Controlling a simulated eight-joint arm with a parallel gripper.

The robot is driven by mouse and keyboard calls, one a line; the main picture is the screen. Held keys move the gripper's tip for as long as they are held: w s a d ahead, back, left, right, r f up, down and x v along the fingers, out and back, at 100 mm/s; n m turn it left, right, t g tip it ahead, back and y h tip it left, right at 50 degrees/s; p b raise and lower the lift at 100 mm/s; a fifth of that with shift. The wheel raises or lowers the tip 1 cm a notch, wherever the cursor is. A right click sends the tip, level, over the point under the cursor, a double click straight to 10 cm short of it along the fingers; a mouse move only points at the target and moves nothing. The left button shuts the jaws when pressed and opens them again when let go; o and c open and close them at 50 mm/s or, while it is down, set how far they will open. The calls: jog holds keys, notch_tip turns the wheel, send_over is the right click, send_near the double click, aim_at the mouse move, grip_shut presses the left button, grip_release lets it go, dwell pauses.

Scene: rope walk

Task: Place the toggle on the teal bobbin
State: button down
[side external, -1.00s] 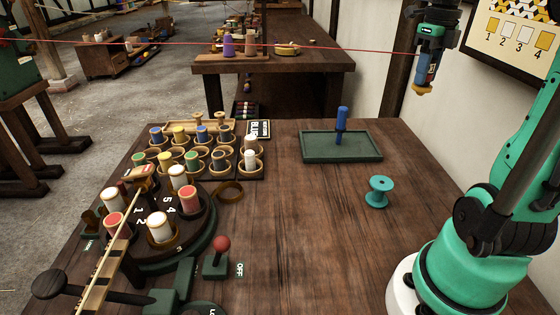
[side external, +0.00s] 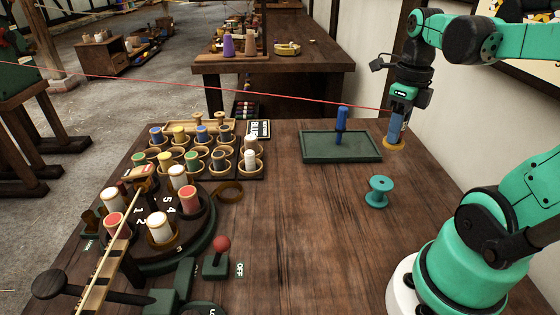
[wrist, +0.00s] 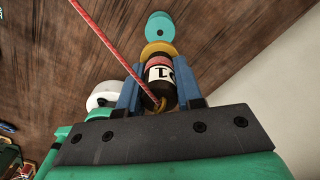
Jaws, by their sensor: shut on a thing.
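The teal bobbin (side external: 379,192) stands upright on the bare right part of the wooden table. My gripper (side external: 398,126) is in the air above and slightly behind it, pointing down. Its blue fingers are shut on the toggle (wrist: 160,68), a dark piece with a white numbered label, a red band and a tan end. A red line runs from it. The toggle's tan end (side external: 393,146) hangs lowest, clear of the bobbin. In the wrist view the teal bobbin (wrist: 160,28) shows just past the tan end. Part of the toggle is hidden between the fingers.
A green tray (side external: 318,155) with a blue peg (side external: 341,120) lies left of my gripper. A rack of bobbins and a round turntable (side external: 206,238) with several spools fill the left. A red-knobbed lever (side external: 222,244) stands near the front. The red line (side external: 250,93) crosses the back.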

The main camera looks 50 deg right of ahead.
aim_at(392, 150)
jog(key=shift+f, duration=3.85)
jog(key=shift+f, duration=0.15)
jog(key=c, duration=0.6)
grip_release()
